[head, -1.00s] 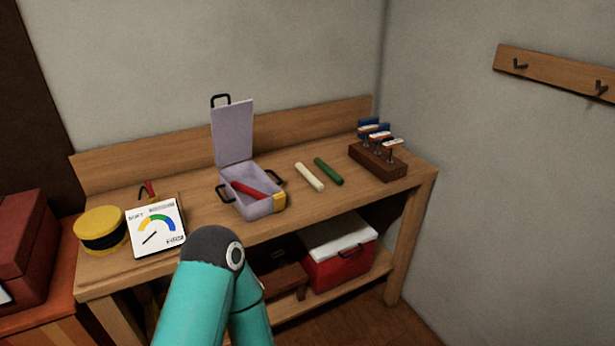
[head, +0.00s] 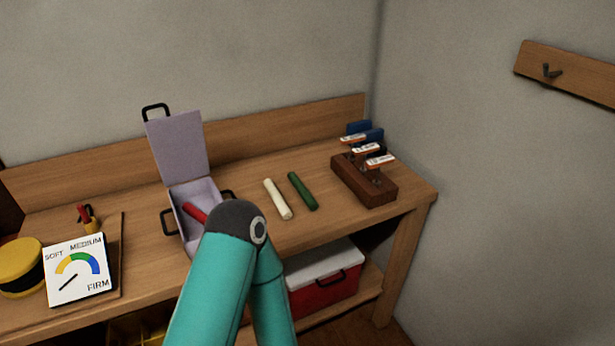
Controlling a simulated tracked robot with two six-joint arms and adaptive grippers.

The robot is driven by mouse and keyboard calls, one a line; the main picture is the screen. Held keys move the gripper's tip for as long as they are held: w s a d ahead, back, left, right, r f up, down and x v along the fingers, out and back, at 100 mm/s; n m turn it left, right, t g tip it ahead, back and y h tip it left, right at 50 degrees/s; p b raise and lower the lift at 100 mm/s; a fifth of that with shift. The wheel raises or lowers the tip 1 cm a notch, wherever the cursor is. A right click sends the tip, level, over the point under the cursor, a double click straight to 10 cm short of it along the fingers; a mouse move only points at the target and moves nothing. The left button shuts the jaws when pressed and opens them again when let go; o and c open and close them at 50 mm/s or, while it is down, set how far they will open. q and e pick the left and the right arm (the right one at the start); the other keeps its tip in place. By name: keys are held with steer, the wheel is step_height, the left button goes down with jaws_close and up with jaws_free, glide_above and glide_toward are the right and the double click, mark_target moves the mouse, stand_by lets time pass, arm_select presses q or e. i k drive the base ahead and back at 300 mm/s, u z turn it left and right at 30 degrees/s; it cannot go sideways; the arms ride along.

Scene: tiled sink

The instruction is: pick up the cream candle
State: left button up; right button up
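The cream candle (head: 278,199) lies on the wooden bench top, right of the open lilac box, in the head view. A green candle (head: 302,191) lies just to its right, nearly parallel and apart from it. A red candle (head: 195,212) lies in the lilac box (head: 207,190), partly hidden by my teal arm. My arm's elbow stands in front of the box. Neither of my grippers shows in the head view.
A brown block with blue-and-white tagged pieces (head: 364,182) stands right of the candles. A dial card (head: 76,270) and a yellow round tin (head: 20,268) sit at the left. A red cooler (head: 325,280) is on the lower shelf. Bench top around the candles is clear.

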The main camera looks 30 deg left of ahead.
mark_target(283, 209)
steer(key=z, duration=0.15)
steer(key=i, duration=0.85)
steer(key=u, duration=2.55)
